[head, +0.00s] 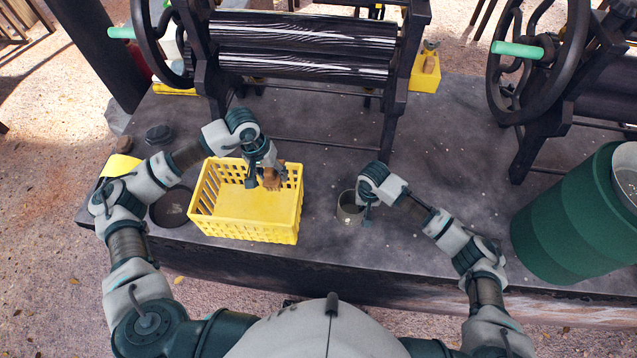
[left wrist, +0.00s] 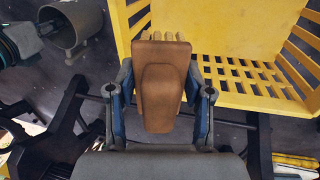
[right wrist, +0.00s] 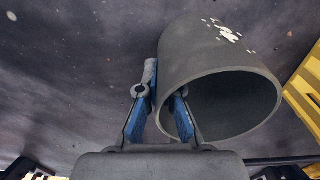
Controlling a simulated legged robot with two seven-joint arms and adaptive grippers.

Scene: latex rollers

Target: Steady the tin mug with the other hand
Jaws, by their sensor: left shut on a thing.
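The tin mug (head: 347,210) is a grey, open cylinder on the dark slab, right of the yellow crate. In the right wrist view the mug (right wrist: 215,60) has its mouth toward me. My right gripper (head: 364,212) is at the mug's rim. In the right wrist view its blue fingers (right wrist: 160,115) straddle the mug's wall, one outside and one inside; whether they press on it I cannot tell. My left gripper (head: 262,182) is shut on a brown, brush-like block (head: 272,178), over the yellow crate. The block (left wrist: 160,85) sits between both fingers in the left wrist view.
The yellow crate (head: 245,232) stands near the slab's front edge and looks empty. A black roller machine (head: 300,55) stands behind. A green barrel (head: 570,220) and another machine (head: 560,100) are at right. A dark round dish (head: 172,205) lies left of the crate.

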